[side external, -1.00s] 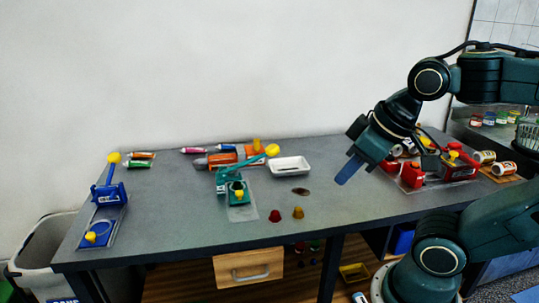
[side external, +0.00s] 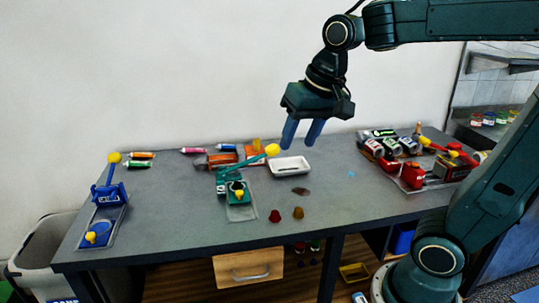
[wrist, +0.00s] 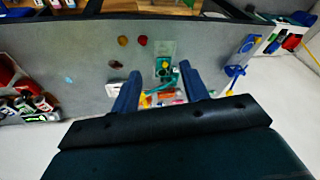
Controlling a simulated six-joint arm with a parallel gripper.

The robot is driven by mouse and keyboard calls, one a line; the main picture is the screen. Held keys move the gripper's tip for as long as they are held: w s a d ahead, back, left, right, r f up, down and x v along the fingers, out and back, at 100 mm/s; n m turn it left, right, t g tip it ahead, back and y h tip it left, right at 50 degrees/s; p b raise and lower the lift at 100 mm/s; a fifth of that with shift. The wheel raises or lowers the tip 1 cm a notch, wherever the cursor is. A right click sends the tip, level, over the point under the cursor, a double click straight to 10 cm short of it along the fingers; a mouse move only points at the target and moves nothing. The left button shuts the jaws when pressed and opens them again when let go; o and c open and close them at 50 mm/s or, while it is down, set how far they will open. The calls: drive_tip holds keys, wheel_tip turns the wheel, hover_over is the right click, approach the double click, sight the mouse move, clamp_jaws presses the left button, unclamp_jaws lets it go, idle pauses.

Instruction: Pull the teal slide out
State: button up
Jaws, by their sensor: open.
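The teal device (side external: 221,183) stands on the table left of centre, with a long lever (side external: 247,162) ending in a yellow ball (side external: 272,150). The teal slide (side external: 237,191), with a small yellow knob, lies at its front on a pale base plate (side external: 242,213). The slide also shows in the wrist view (wrist: 162,68), beyond and between the fingertips. My gripper (side external: 300,146) points down in the air, right of the lever ball in the side view. It is open and empty, and its two blue fingers (wrist: 160,68) are apart in the wrist view.
A white tray (side external: 290,166) lies right of the teal device. Red (side external: 275,216) and amber (side external: 298,213) cups stand near the front edge. A blue lever device (side external: 107,194) is far left; a red device with several jars (side external: 412,174) is at right.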

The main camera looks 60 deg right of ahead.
drive_tip(key=w+d+f+m+g, duration=0.1)
drive_tip(key=w+d+m, duration=0.15)
drive_tip(key=w, duration=0.35)
drive_tip(key=w+d+f+m+g, duration=0.1)
drive_tip(key=w+f+m, duration=0.1)
drive_tip(key=w+m, duration=0.35)
drive_tip(key=m+g, duration=0.2)
drive_tip(key=m, duration=0.3)
hover_over(239, 192)
wheel_tip(239, 192, down, 10)
drive_tip(key=shift+r, duration=0.15)
wheel_tip(239, 192, down, 14)
drive_tip(key=shift+r, duration=0.1)
clamp_jaws()
